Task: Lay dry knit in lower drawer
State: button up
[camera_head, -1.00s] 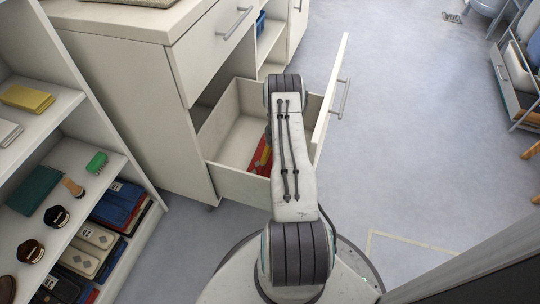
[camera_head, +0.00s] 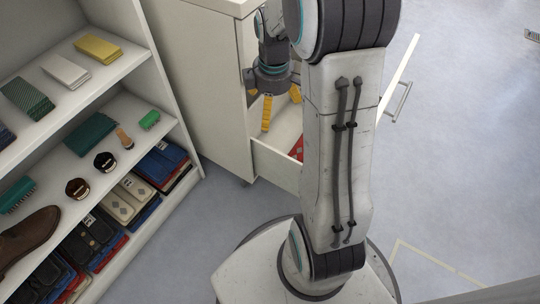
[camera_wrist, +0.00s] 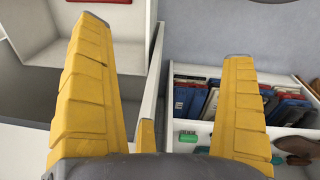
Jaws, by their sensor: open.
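The lower drawer (camera_head: 275,163) is pulled open from the pale cabinet. A red folded piece (camera_head: 297,149), which may be the dry knit, lies on the drawer floor, partly hidden by my arm. In the wrist view a red edge (camera_wrist: 98,1) shows at the top left, inside the pale drawer. My gripper (camera_head: 281,113) points down over the drawer, its yellow fingers apart. In the wrist view the fingers (camera_wrist: 163,36) are wide apart with nothing between them. The red piece is apart from the fingers.
An open shelf unit (camera_head: 160,62) at the left holds folded cloths, brushes, tins, a brown shoe (camera_head: 30,238) and several upright folded items. Blue-grey floor is clear to the right of the drawer. The drawer's front panel with its handle (camera_head: 402,102) stands out into the room.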

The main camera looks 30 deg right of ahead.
jog(key=s+a+r+m, duration=0.3)
jog(key=s+a+m, duration=0.1)
jog(key=s, duration=0.4)
jog(key=s+a+r+m+t, duration=0.1)
jog(key=s+a+r+m, duration=0.2)
jog(key=s, duration=0.6)
jog(key=shift+a+r+m, duration=0.35)
jog(key=shift+a+m, duration=0.85)
jog(key=shift+a, duration=0.55)
